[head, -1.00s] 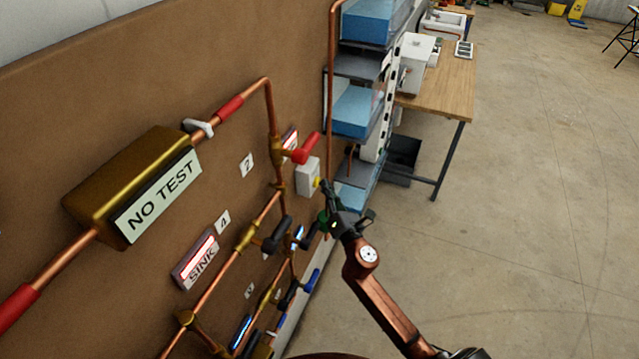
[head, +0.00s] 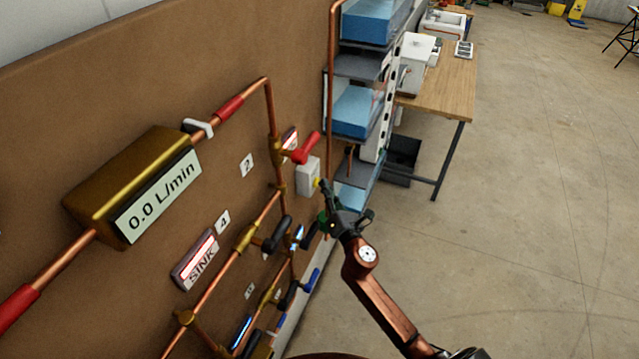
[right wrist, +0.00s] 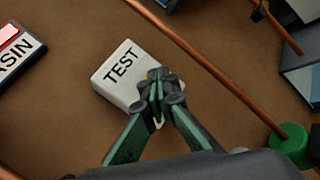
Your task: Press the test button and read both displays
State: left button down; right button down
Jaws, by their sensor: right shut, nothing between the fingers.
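The white test button box (head: 308,177) is mounted on the brown board, with a small yellow button (head: 318,184) on it. In the right wrist view the box (right wrist: 118,72) reads "TEST". My right gripper (head: 322,186) is shut and empty, its tips at the button; in the right wrist view the tips (right wrist: 158,84) cover most of the button. A brass meter's display (head: 160,196) reads "0.0 L/min". A second display cannot be made out. My left gripper is out of view.
Copper pipes with a red-handled valve (head: 306,150) and black-handled valves (head: 277,236) run close to the gripper. A "SINK" sign (head: 196,260) is on the board. Shelves with blue bins (head: 357,110) and a wooden table (head: 452,80) stand beyond.

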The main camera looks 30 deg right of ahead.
jog(key=shift+s+d, duration=0.45)
jog(key=shift+s, duration=0.15)
jog(key=s+d, duration=0.3)
jog(key=shift+s+d, duration=0.15)
jog(key=shift+s, duration=0.25)
dwell(0.7)
